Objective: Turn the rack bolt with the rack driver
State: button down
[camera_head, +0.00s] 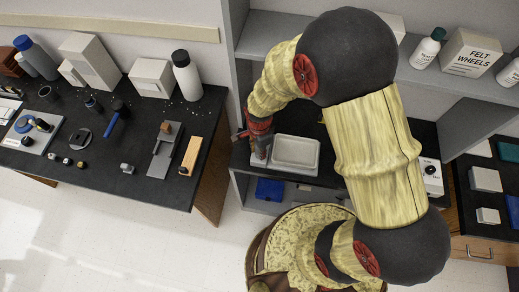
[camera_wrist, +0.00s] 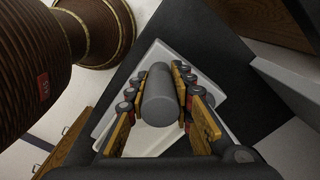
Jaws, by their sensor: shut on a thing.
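My gripper (camera_head: 260,137) is at the left end of the middle dark counter, beside a pale tray (camera_head: 296,168). In the wrist view my gripper (camera_wrist: 154,78) is shut on a thick grey cylinder (camera_wrist: 159,98), with its fingers on both sides. The cylinder may be the handle of the rack driver; its far end is hidden. The pale tray (camera_wrist: 110,112) shows behind it in the wrist view. In the head view a small grey piece (camera_head: 260,155) shows under the fingers. I cannot make out the rack bolt in either view.
The left bench (camera_head: 120,180) holds a grey stand (camera_head: 163,152), a wooden block (camera_head: 190,155), a blue-handled tool (camera_head: 116,118), bottles and boxes. A grey shelf (camera_head: 270,30) stands behind my arm, with a Felt Wheels box (camera_head: 468,52). A blue bin (camera_head: 270,189) sits below the counter.

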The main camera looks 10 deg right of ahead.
jog(key=shift+w+r, duration=0.1)
jog(key=shift+r, duration=0.05)
jog(key=shift+n, duration=0.4)
jog(key=c, duration=1.5)
grip_release()
jog(key=shift+c, duration=0.2)
jog(key=shift+o, duration=0.3)
notch_tip(320, 180, up, 12)
